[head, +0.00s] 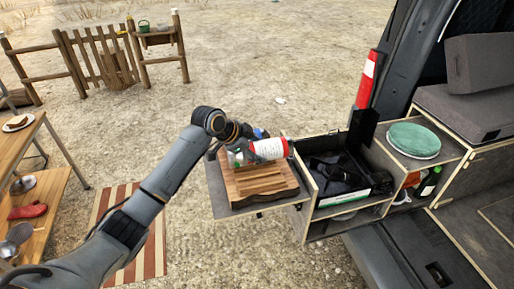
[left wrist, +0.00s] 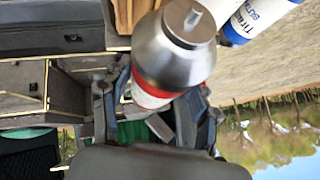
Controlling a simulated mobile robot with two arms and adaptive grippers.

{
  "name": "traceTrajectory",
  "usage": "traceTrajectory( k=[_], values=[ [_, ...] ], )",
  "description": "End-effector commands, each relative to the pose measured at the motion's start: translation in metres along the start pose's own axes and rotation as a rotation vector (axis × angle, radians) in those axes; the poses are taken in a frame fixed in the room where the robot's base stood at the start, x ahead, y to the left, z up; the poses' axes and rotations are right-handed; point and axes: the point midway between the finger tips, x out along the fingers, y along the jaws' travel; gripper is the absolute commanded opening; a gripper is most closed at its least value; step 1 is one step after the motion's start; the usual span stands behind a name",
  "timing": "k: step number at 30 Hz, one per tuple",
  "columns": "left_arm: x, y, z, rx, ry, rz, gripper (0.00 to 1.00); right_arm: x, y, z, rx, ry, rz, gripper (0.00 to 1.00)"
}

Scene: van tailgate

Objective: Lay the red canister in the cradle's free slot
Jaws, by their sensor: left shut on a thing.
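The red canister (head: 270,149), with a white label, lies on its side over the wooden cradle (head: 265,183) in the head view. My left gripper (head: 243,137) is shut on it; its fingers are partly hidden. In the left wrist view the silver domed top and red band of the canister (left wrist: 172,62) fill the space between my left fingers (left wrist: 155,105). A white and blue canister (left wrist: 258,18) is close to it at the upper right. Whether the red canister touches the cradle is unclear. My right gripper is not in view.
The cradle stands on a pull-out shelf (head: 224,205) at the van's tailgate. A green round plate stack (head: 413,140) and a red-and-white post-like item (head: 369,78) are further right.

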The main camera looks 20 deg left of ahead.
Motion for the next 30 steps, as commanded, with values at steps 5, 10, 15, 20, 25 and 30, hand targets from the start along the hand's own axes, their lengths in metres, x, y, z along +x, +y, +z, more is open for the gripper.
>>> traceTrajectory(
  k=[5, 10, 15, 20, 25, 30],
  values=[
    [0.008, 0.004, 0.005, 0.000, 0.002, -0.001, 0.00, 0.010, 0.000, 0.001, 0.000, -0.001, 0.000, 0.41],
    [0.016, 0.007, 0.011, 0.000, 0.002, -0.002, 0.00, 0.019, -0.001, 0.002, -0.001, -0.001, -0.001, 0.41],
    [0.024, 0.011, 0.017, 0.000, 0.002, -0.002, 0.00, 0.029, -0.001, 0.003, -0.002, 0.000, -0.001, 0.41],
    [0.031, 0.014, 0.023, 0.000, 0.001, -0.002, 0.00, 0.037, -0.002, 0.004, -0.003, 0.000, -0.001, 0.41],
    [0.039, 0.017, 0.029, 0.000, 0.001, -0.002, 0.00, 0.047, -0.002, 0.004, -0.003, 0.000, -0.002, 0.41],
    [0.046, 0.020, 0.034, 0.000, 0.001, -0.002, 0.00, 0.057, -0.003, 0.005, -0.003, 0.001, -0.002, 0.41]
  ],
)
